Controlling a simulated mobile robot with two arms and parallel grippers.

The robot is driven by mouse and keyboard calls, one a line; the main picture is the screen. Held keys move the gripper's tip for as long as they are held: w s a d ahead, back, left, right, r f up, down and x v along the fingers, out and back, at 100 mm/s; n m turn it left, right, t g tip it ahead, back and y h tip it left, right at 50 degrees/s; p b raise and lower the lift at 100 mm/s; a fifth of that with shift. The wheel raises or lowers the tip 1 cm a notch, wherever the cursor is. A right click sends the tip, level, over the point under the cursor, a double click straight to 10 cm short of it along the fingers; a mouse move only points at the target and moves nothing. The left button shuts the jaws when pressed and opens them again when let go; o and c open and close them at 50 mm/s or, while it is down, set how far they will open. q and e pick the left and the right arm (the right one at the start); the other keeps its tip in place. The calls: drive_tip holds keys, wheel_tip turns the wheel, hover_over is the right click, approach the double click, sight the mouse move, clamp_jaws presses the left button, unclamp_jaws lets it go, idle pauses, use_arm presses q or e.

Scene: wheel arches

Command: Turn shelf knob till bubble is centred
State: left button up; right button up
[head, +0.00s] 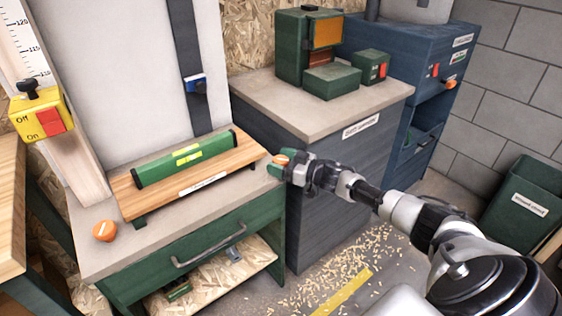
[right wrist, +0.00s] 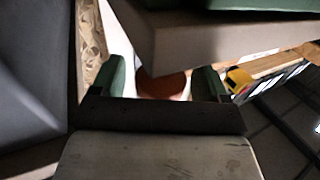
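A green spirit level (head: 187,160) with yellow vials lies on a wooden shelf board (head: 228,160). The bubble is too small to make out. One orange knob (head: 105,231) sits near the board's left front, on the cabinet top. Another orange knob (head: 281,159) is at the board's right end, by my right gripper (head: 287,164). In the right wrist view, a brown-orange knob (right wrist: 163,84) lies between the two green fingertips of my right gripper (right wrist: 162,80). The fingers stand apart around it; contact is not clear. My left gripper is not in view.
The board rests above a green cabinet (head: 240,219) with a drawer handle. A grey cabinet (head: 330,112) with green machines stands to the right. A yellow box with a red switch (head: 48,121) is at the left. Wood shavings lie on the floor.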

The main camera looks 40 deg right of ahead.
drive_tip(key=shift+s+d, duration=0.2)
drive_tip(key=shift+s, duration=0.25)
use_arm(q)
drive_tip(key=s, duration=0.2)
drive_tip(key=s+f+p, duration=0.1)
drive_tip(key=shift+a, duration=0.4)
use_arm(e)
drive_tip(key=v, duration=0.9)
drive_tip(key=shift+s, duration=0.4)
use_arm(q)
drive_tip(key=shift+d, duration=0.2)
use_arm(e)
drive_tip(key=shift+d, duration=0.15)
